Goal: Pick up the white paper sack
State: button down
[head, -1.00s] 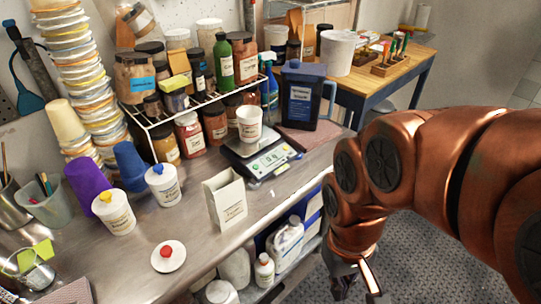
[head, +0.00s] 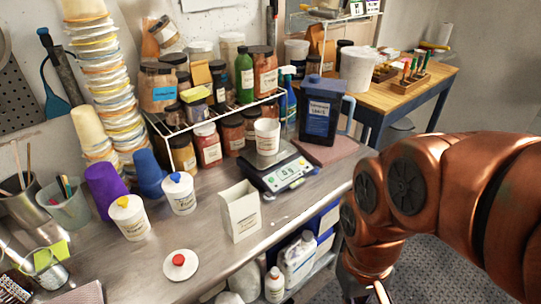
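The white paper sack (head: 240,213) stands upright on the metal counter, left of and in front of the scale, with a small printed label on its front. Its top looks open. My gripper (head: 378,294) is at the bottom edge of the head view, right of the sack and off the counter's front edge. Only a small part of it shows, so its opening cannot be judged. It is well apart from the sack.
A scale (head: 278,172) bearing a white cup (head: 267,137) is behind the sack. White tubs (head: 130,217) and a red-knobbed lid (head: 180,265) are to its left. A blue jug (head: 322,110) and a wire rack (head: 215,118) of jars stand behind. Bottles fill the shelf below.

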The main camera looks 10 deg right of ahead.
aim_at(240, 212)
jog(key=u, duration=0.45)
jog(key=k, duration=1.1)
jog(key=u, duration=0.7)
jog(key=i, duration=0.5)
jog(key=u, duration=0.5)
